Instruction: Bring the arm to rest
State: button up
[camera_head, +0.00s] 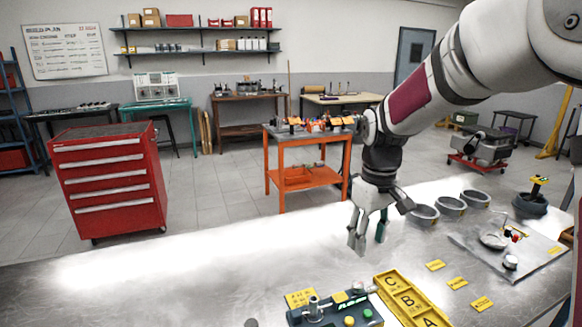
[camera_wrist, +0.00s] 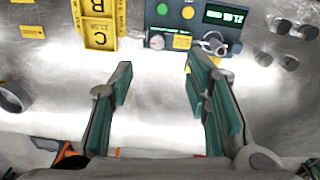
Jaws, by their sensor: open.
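My gripper (camera_head: 368,232) hangs from my arm above the metal workbench (camera_head: 190,262), fingers pointing down. In the wrist view my gripper (camera_wrist: 160,92) has its two green-padded fingers wide apart with nothing between them. Below and in front of it lie a yellow tray marked C, B, A (camera_head: 404,300) and a dark device with a green display and coloured buttons (camera_head: 345,308). The device also shows in the wrist view (camera_wrist: 172,28), beyond the fingertips. How high the fingertips are above the bench is hard to tell.
Several grey rings (camera_head: 450,205) stand right of my gripper. A plate with small parts (camera_head: 510,250) and a dark pot (camera_head: 530,205) lie farther right. An orange cart (camera_head: 297,146) and a red tool cabinet (camera_head: 108,184) stand beyond the bench. The bench's left side is clear.

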jog(key=s+r+m+t, duration=0.2)
jog(key=s+r, duration=0.7)
jog(key=s, duration=0.3)
jog(key=s+m+t, duration=0.2)
jog(key=s, duration=1.1)
jog(key=shift+d+m+t, duration=0.15)
jog(key=shift+m+t, duration=0.15)
jog(key=shift+m, duration=0.1)
jog(key=shift+s, duration=0.1)
dwell(1.5)
